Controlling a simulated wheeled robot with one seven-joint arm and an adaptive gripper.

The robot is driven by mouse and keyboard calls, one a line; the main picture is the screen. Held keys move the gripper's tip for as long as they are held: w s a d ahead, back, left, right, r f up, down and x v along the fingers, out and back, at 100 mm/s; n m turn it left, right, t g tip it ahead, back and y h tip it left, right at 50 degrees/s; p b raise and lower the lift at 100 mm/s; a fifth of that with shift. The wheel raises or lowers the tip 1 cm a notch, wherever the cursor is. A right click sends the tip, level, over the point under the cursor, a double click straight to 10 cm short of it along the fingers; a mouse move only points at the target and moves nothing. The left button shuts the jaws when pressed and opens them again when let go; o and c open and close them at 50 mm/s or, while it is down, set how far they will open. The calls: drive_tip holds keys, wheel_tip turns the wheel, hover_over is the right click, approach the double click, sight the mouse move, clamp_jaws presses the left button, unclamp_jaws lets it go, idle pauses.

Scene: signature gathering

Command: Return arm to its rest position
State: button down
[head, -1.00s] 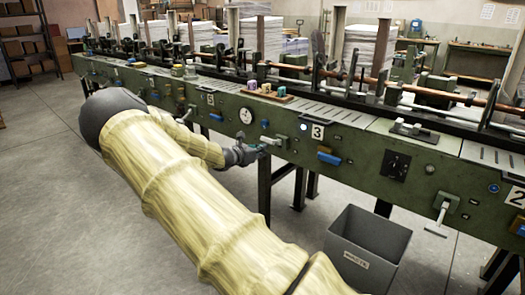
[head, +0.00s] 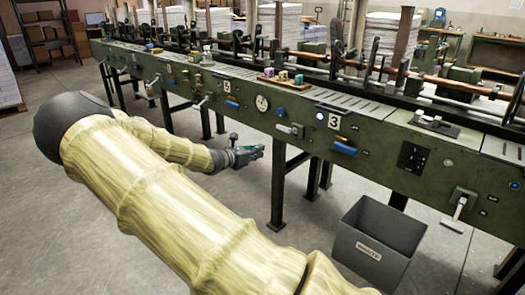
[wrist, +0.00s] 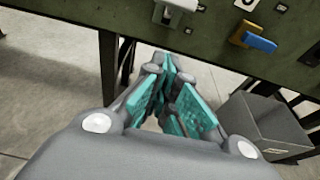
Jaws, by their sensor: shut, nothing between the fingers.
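My gripper (head: 252,153) is at the end of my yellow-sleeved arm, in front of the long green machine (head: 395,157) and below its front panel. In the wrist view my gripper (wrist: 170,98) shows its teal finger pads close together, shut with nothing between them. It is apart from the machine, with floor and the machine's dark legs behind it. A white-handled lever (wrist: 177,8) and a blue handle (wrist: 258,42) on the panel lie just beyond the fingers.
A grey waste bin (head: 375,245) stands on the floor at the lower right; it also shows in the wrist view (wrist: 270,125). Machine legs (head: 279,185) stand behind my gripper. The floor (head: 60,240) at the left is clear.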

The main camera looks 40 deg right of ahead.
idle(0.6)
drive_tip(key=s+a+f+m+g+y, duration=0.1)
drive_tip(key=s+a+f+m+y, duration=0.15)
drive_tip(key=s+a+f, duration=0.65)
drive_tip(key=s+a+f+m+y, duration=0.2)
drive_tip(key=s+a+f+y, duration=0.3)
drive_tip(key=f, duration=0.8)
drive_tip(key=s+a+f+m+g+y, duration=0.1)
drive_tip(key=s+a+f+m+y, duration=0.25)
drive_tip(key=s+f, duration=0.6)
drive_tip(key=s+a+f+m+t+y, duration=0.1)
drive_tip(key=s+a+f+m+y, duration=0.2)
drive_tip(key=s+a, duration=0.65)
drive_tip(key=s+a+f+m+y, duration=0.1)
drive_tip(key=s+a+f+m, duration=0.4)
drive_tip(key=a, duration=0.7)
drive_tip(key=s+a+r+m+p, duration=0.1)
drive_tip(key=s+a+r+m, duration=0.2)
drive_tip(key=s+a+r, duration=0.1)
wheel_tip(320, 180, up, 15)
drive_tip(key=p, duration=1.5)
drive_tip(key=shift+d+f+t, duration=0.15)
drive_tip(key=shift+d+t, duration=0.1)
drive_tip(key=shift+t, duration=0.15)
